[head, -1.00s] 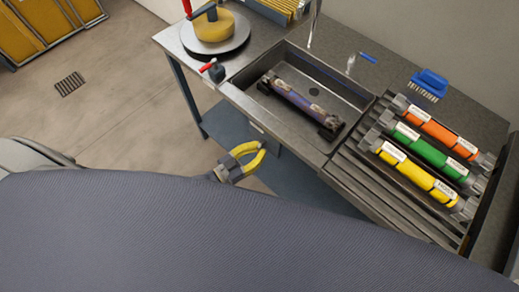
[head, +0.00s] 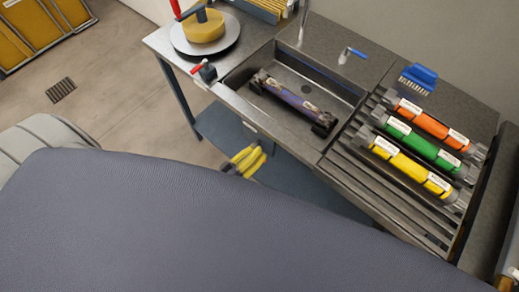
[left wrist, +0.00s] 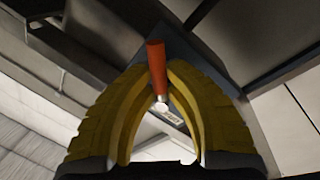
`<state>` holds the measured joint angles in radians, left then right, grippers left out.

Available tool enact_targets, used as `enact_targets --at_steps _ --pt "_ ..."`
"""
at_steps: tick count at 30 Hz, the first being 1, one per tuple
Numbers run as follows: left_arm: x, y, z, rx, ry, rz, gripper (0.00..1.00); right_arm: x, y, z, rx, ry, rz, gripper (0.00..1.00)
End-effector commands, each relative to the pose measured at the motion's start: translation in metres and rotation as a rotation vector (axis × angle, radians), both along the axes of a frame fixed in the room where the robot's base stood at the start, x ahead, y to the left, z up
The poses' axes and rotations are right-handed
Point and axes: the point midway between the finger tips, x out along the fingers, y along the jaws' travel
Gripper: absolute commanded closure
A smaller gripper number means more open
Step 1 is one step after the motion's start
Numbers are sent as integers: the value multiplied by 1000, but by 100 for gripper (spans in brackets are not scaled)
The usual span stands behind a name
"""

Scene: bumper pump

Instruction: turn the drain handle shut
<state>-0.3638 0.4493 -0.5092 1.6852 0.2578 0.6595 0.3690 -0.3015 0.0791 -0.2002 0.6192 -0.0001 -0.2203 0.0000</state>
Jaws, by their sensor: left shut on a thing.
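The red drain handle (left wrist: 157,67) shows in the left wrist view as a short bar between the yellow fingertips. My left gripper (left wrist: 154,75) is shut on it, with a finger on each side. The gripped handle cannot be made out in the head view. My right gripper is not in view.
A purple roller-like part (head: 297,100) lies in the sink. Orange (head: 432,122), green (head: 422,145) and yellow (head: 411,169) tubes lie on the ribbed rack at right. A blue brush (head: 419,78) and a small red-handled valve (head: 203,71) are on the counter. A lower shelf (head: 220,130) runs beneath.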

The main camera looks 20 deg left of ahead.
Motion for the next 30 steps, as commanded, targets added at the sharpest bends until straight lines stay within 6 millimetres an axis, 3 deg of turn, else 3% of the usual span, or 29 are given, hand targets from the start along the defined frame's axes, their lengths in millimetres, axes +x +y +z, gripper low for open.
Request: enact_targets --at_steps 18,30 --pt "-2 -8 14 -536 161 -1 100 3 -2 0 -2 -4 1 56" --pt "-2 -9 21 -741 224 -1 100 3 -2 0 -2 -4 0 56"
